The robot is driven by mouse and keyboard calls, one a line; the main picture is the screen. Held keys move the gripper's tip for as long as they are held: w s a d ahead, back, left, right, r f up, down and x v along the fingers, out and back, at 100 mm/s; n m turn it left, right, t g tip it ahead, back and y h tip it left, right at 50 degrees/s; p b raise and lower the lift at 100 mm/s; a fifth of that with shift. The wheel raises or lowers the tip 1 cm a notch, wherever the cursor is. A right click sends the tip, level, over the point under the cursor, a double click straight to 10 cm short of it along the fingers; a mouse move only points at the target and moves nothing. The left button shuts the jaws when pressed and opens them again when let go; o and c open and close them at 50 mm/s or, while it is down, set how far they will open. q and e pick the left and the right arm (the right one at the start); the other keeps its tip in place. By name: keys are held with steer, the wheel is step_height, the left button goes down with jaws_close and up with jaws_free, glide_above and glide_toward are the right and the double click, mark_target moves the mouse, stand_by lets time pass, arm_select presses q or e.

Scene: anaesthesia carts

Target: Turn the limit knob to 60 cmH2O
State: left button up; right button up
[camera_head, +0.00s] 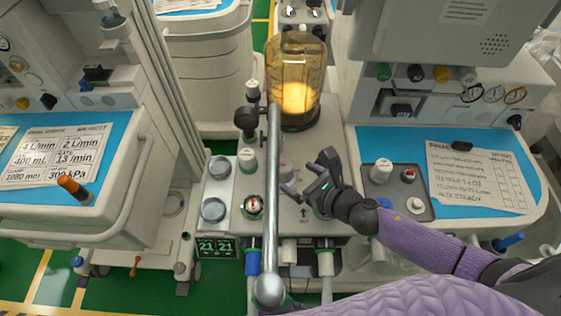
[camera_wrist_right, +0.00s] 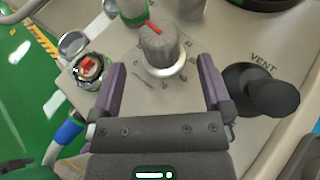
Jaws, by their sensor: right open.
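The limit knob (camera_wrist_right: 158,45) is grey with a red pointer line on top, on a pale plate with scale marks. The marks are too small to read. In the head view the knob (camera_head: 286,169) is partly hidden beside the metal pole and my gripper. My right gripper (camera_head: 298,181) is open and empty, just to the right of the knob. In the right wrist view its two purple fingers (camera_wrist_right: 162,72) point toward the knob, which shows just past the tips and between them, with no clear contact. My left gripper is out of view.
A black ball-ended lever (camera_wrist_right: 270,92) by the label VENT stands right of the fingers. A round red-and-white gauge (camera_wrist_right: 89,70) sits left. A metal pole (camera_head: 272,190) crosses in front of the panel. An amber canister (camera_head: 296,75) stands behind.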

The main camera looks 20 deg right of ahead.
mark_target(283, 175)
steer(key=b+x, duration=0.1)
steer(key=x, duration=0.3)
steer(key=shift+w+a+f, duration=0.15)
steer(key=shift+w+f, duration=0.1)
steer(key=shift+w+a+f, duration=0.15)
steer(key=shift+w+a, duration=0.1)
steer(key=shift+w, duration=0.3)
steer(key=c, duration=1.3)
steer(key=shift+o, duration=0.2)
steer(key=shift+m+h, duration=0.3)
steer(key=m+h, duration=0.2)
steer(key=m+t+h, duration=0.1)
steer(key=m+h, duration=0.1)
steer(key=shift+a+t+h+p, duration=0.1)
steer(key=shift+t+h+p, duration=0.2)
steer(key=shift+h, duration=0.1)
steer(key=shift+m+h, duration=2.3)
steer(key=shift+h, duration=0.3)
steer(key=shift+g, duration=0.4)
